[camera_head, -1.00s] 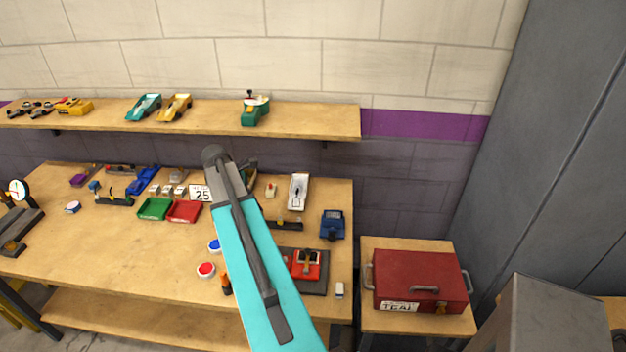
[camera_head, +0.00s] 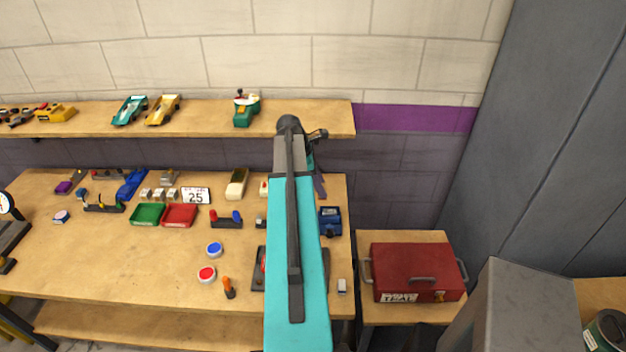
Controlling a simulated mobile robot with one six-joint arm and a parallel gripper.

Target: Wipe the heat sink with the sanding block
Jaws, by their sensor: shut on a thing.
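My arm's turquoise link rises across the right part of the workbench and hides much of what lies behind it. My gripper (camera_head: 318,180) shows only in part, as dark pieces beside the arm's top end, above the bench's back right area. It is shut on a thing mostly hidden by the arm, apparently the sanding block. I cannot make out the heat sink for certain; a small grey piece (camera_head: 169,178) at the back of the bench is too small to identify.
The workbench (camera_head: 120,255) holds a green tray (camera_head: 147,214), a red tray (camera_head: 180,216), a blue button (camera_head: 215,250), a red button (camera_head: 206,274) and a blue vise-like piece (camera_head: 330,221). A shelf (camera_head: 300,118) with toy cars runs above. A red toolbox (camera_head: 417,272) stands right.

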